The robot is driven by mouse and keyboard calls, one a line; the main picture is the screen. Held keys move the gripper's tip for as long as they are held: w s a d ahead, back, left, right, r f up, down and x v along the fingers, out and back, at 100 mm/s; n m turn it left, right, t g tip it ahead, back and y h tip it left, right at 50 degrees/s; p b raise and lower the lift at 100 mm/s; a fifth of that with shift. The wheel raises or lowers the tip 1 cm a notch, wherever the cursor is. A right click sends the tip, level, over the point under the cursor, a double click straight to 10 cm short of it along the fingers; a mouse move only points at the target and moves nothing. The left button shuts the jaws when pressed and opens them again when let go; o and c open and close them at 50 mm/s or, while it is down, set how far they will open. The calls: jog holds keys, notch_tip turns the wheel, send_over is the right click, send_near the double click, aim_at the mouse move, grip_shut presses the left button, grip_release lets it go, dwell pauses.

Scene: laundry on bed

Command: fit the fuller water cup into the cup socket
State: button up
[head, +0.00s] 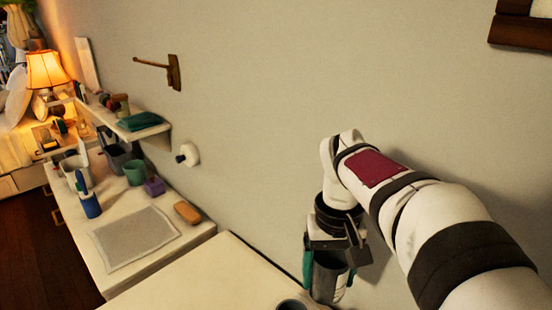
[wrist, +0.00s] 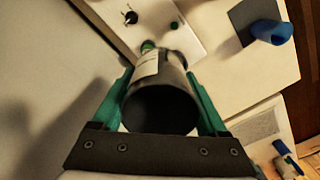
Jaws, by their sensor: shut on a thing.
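My gripper (head: 328,285) hangs at the end of my arm, at the lower right of the head view, near the wall. Its green fingers are shut on the sides of a dark grey cup (head: 327,278). In the wrist view the held cup (wrist: 160,105) sits between the fingers with its dark mouth toward the camera. Its water level is too dark to tell. A blue cup (wrist: 270,32) is at the upper right of the wrist view, by a dark grey mat (wrist: 243,20). Another cup rim (head: 292,304) shows at the head view's bottom edge. I cannot make out the cup socket.
A pale surface (head: 225,275) lies left of my gripper, largely bare. Beyond it a lower counter holds a light mat (head: 135,238), a brown block (head: 187,212), a purple box (head: 154,187), a green cup (head: 135,173) and a blue bottle (head: 90,206).

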jog(key=w+a+f+n, duration=0.1)
jog(key=w+a+f, duration=0.1)
jog(key=f, duration=0.3)
jog(key=w+a+f, duration=0.3)
jog(key=w+f, duration=0.2)
jog(key=f, duration=0.1)
jog(key=shift+f+n, duration=0.25)
jog(key=shift+n, duration=0.15)
jog(key=shift+s+f, duration=0.1)
jog(key=shift+f, duration=2.85)
jog(key=shift+f, duration=1.3)
jog(key=o, duration=1.6)
jog(key=shift+c, duration=0.2)
jog(key=shift+r, duration=0.1)
notch_tip(320, 180, up, 16)
